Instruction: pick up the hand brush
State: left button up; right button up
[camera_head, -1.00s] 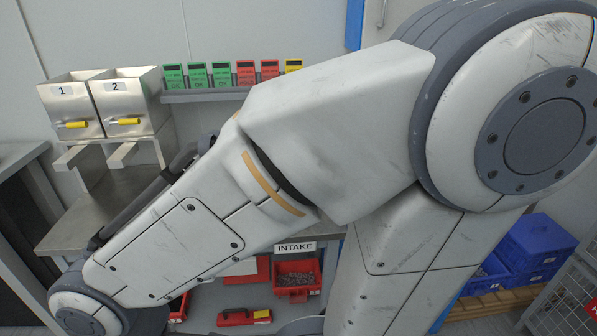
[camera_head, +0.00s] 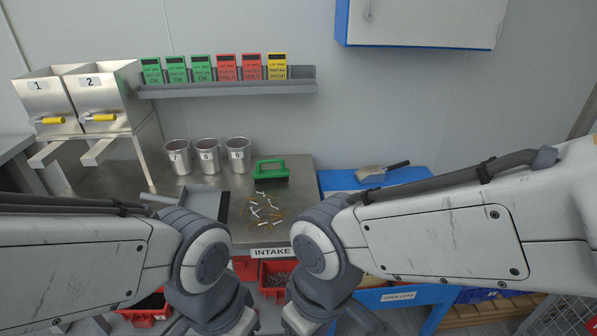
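The hand brush appears to be the green block-like thing with an arched handle (camera_head: 271,168). It sits on the steel bench (camera_head: 300,215), right of the metal cups and behind a scatter of small parts. My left gripper (camera_head: 232,318) and my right gripper (camera_head: 305,315) are at the bottom middle, side by side in front of the bench. Both are well short of the brush and apart from it. Their fingertips are cut off by the picture's lower edge, so their opening is hidden.
Small loose parts (camera_head: 262,208) lie on the bench, with a grey tray (camera_head: 200,203) to their left. Numbered metal cups (camera_head: 208,157) stand behind. A scoop (camera_head: 378,172) lies on a blue surface at right. Red bins (camera_head: 277,277) sit below the INTAKE label (camera_head: 271,252).

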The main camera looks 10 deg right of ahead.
aim_at(275, 175)
jog(key=u, duration=0.15)
jog(key=i, duration=1.2)
jog(key=u, duration=0.8)
